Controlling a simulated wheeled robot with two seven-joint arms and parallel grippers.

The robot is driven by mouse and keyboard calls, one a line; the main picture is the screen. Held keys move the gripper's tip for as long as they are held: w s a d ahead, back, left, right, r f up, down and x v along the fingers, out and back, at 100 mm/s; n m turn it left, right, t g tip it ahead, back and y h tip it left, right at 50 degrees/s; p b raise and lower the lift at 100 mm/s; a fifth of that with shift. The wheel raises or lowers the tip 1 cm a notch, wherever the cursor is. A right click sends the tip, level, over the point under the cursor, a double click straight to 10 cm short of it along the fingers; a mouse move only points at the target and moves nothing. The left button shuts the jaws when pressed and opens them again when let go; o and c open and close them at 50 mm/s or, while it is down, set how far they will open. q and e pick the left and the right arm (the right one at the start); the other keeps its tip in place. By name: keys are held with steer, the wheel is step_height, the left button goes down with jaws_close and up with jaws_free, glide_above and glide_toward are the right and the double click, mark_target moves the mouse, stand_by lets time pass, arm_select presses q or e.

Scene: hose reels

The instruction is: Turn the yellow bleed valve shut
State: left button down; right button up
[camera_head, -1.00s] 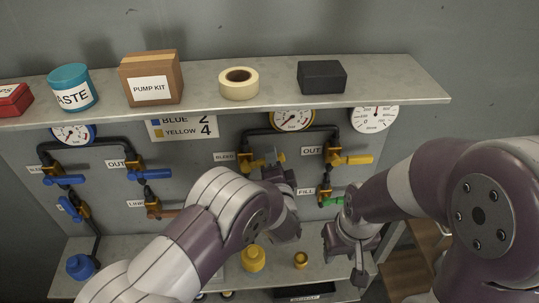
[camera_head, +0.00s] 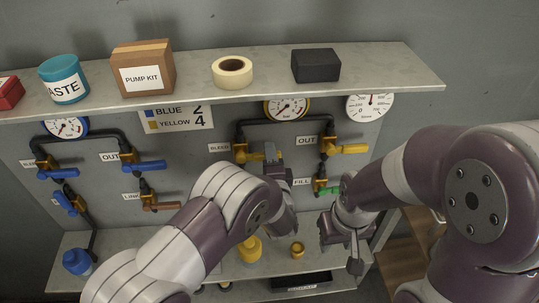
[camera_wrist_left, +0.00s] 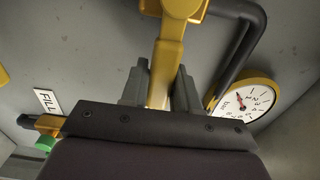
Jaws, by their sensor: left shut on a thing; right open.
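The yellow bleed valve (camera_head: 240,152) is on the wall panel beside the BLEED label, under the yellow-rimmed gauge. Its yellow handle (camera_head: 257,157) points right in the head view. My left gripper (camera_head: 271,154) is at the handle's outer end. In the left wrist view, the handle (camera_wrist_left: 164,65) runs down between the two grey fingers of my left gripper (camera_wrist_left: 160,88), which is shut on it. My right gripper (camera_head: 340,246) is open and empty, in front of the panel at the lower right.
The yellow OUT valve (camera_head: 347,149) and green-handled FILL valve (camera_head: 327,190) are right of my left gripper. A black pipe (camera_head: 285,122) arches above. The upper shelf (camera_head: 205,95) overhangs the panel. A yellow bottle (camera_head: 249,250) and small yellow cup (camera_head: 297,250) stand on the lower shelf.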

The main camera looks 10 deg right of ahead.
arm_select(q)
steer(key=shift+f, duration=0.15)
steer(key=c, duration=0.9)
jaws_free()
steer(key=shift+s, duration=0.1)
steer(key=s+b, duration=0.3)
steer(key=s, duration=0.9)
steer(key=shift+s, duration=0.3)
